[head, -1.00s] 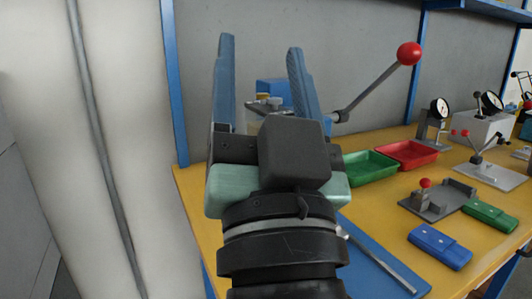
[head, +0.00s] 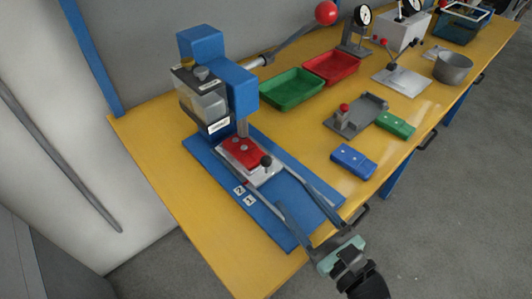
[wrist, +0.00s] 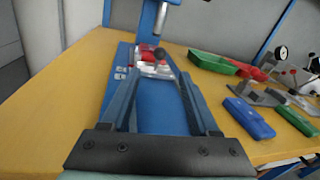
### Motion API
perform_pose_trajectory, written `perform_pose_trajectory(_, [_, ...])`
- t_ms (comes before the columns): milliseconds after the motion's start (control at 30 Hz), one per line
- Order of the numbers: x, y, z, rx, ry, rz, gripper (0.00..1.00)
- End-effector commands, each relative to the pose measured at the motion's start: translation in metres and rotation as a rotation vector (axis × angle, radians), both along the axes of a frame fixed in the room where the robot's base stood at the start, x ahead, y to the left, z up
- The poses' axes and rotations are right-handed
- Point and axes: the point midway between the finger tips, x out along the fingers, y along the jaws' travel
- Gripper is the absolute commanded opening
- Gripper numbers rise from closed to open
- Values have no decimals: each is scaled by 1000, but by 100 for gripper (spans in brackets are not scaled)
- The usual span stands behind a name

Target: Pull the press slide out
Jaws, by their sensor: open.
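The press slide (head: 250,170) is a pale plate carrying a red block, with a black ball knob (head: 266,161) at its front end. It sits on rails on the blue base plate (head: 205,158), at the press's foot. In the wrist view the slide (wrist: 150,70) and knob (wrist: 160,54) show beyond the fingertips. My gripper (head: 290,192) is open and empty, low over the front of the base plate, its fingers pointing at the slide. In the wrist view my gripper (wrist: 160,76) is roughly lined up with the knob, which is not between the pads.
The blue press (head: 232,88) rises behind the slide; its lever with a red ball (head: 326,12) reaches up right. Green (head: 291,89) and red (head: 332,67) trays, a grey fixture (head: 357,115) and a blue box (head: 353,161) stand right. The yellow bench left of the base is clear.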

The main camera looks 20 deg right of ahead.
Motion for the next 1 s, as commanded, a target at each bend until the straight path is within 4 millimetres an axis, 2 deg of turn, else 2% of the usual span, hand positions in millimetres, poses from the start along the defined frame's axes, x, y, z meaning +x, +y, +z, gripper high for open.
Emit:
perform_pose_trajectory(300, [65,11,0,-8,-3,4,61])
perform_pose_trajectory(500, [99,16,0,-8,-3,3,61])
perform_pose_trajectory(700, [115,18,0,-8,-1,1,61])
perform_pose_trajectory(1000, [117,19,0,-8,-1,1,61])
